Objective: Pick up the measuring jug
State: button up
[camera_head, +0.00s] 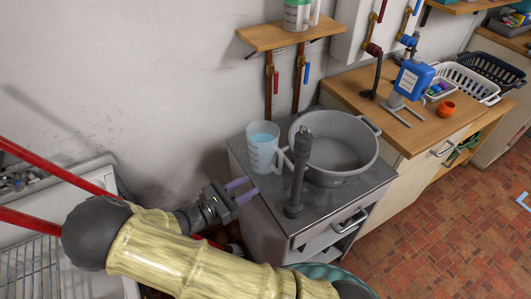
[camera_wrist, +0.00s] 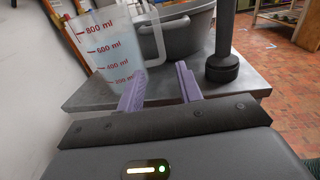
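The measuring jug (camera_head: 263,146) is clear with red markings and blue-tinted contents, upright on the grey cabinet top (camera_head: 338,203), its handle towards the right. In the wrist view the jug (camera_wrist: 108,45) stands ahead and left, partly behind my left finger. My gripper (camera_head: 241,190) is open, its two purple fingers apart, just short of the jug at the cabinet's edge. In the wrist view nothing shows between the fingers of my gripper (camera_wrist: 160,88).
A large grey tub (camera_head: 335,165) stands right of the jug. A dark upright post (camera_head: 299,175) with a round base stands in front, close to the jug's handle. A wooden shelf (camera_head: 280,37) and pipes are on the wall above. A wooden counter (camera_head: 350,90) lies right.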

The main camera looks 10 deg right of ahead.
aim_at(278, 169)
jog(key=x, duration=0.7)
jog(key=shift+p, duration=0.3)
jog(key=shift+p+x, duration=0.4)
jog(key=shift+x, duration=2.25)
grip_shut()
